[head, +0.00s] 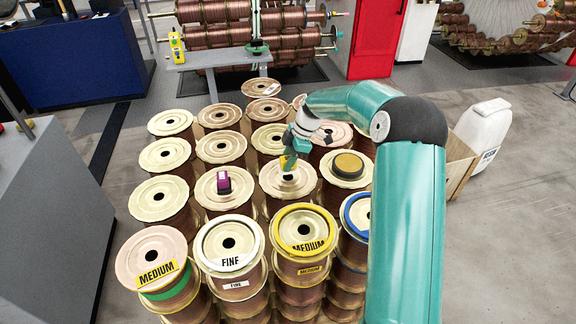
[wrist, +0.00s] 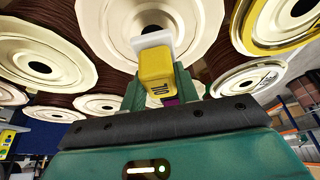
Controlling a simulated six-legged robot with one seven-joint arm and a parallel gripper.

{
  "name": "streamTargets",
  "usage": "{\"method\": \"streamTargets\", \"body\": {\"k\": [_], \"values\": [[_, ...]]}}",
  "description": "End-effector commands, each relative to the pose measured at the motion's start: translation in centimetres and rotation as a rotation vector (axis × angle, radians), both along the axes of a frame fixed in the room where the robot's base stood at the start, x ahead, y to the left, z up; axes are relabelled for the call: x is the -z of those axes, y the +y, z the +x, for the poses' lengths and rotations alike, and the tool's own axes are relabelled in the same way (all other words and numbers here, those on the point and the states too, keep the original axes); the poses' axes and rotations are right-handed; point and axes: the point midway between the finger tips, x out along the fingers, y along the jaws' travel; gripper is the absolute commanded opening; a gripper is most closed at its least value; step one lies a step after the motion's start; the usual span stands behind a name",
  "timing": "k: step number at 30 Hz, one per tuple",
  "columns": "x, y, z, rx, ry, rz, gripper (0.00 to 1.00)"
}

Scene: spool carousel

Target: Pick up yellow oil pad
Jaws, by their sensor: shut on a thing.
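The yellow oil pad (head: 287,164) is in my gripper (head: 291,155), just above a pale spool top (head: 275,186) in the middle of the spool group. In the wrist view the pad (wrist: 157,72) is a yellow block with dark lettering and a white strip at its far end. The green fingers of my gripper (wrist: 158,90) are shut on it, one on each side. I cannot tell whether the pad still touches the spool.
A purple block (head: 223,182) sits on the spool to the left. Labelled spools, one marked FINE (head: 229,263), stand in front. A grey bench (head: 215,59) is behind. Spools stand close all around.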

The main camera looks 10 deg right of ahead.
Motion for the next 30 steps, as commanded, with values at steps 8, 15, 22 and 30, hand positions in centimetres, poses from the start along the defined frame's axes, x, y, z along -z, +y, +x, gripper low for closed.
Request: {"method": "streamTargets", "body": {"k": [8,15,22,30], "values": [[-3.5,0.4,-3.0,-0.001,-0.001,-0.002,0.07],[-6.0,0.8,-5.8,0.0,0.001,-0.001,0.07],[-7.4,1.2,-8.9,0.0,0.0,-0.002,0.07],[-8.8,1.7,-12.0,0.0,0.0,-0.002,0.07]]}}
